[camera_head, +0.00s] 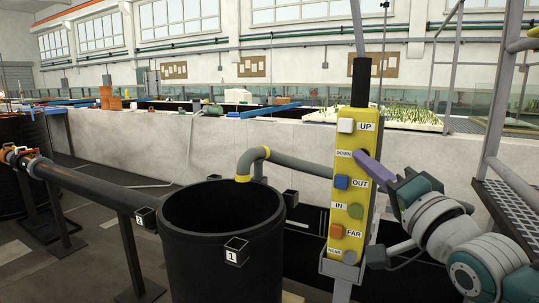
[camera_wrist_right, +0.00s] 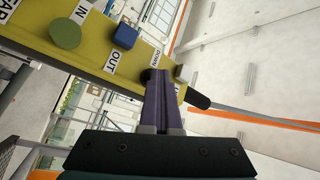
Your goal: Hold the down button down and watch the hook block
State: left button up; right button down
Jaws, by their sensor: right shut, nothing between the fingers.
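A yellow pendant control box (camera_head: 352,222) stands upright in the head view, with labelled buttons in a column. My right gripper (camera_head: 360,156) comes in from the right, its purple fingers shut together with nothing between them. Its tips are at the button beside the DOWN label (camera_head: 343,154). In the right wrist view the closed fingers (camera_wrist_right: 160,76) reach a dark round button (camera_wrist_right: 146,76) beside the DOWN label. The tips cover part of it, so I cannot tell how far it is pressed. I cannot make out the hook block. My left gripper is out of view.
The white UP button (camera_head: 346,125) is just above and the blue OUT button (camera_head: 341,181) just below. A large black tank (camera_head: 222,255) stands left of the pendant. A grated metal stair (camera_head: 512,205) is at the right.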

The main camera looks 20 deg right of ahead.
dwell(0.3)
jog(key=shift+s+a+p, duration=0.7)
jog(key=shift+a, duration=0.05)
jog(key=shift+a, duration=0.1)
jog(key=s+a+p, duration=0.2)
jog(key=s+a, duration=0.1)
jog(key=shift+s+a+p, duration=0.1)
jog(key=shift+a+p, duration=0.25)
jog(key=shift+p, duration=0.05)
dwell(0.4)
dwell(0.7)
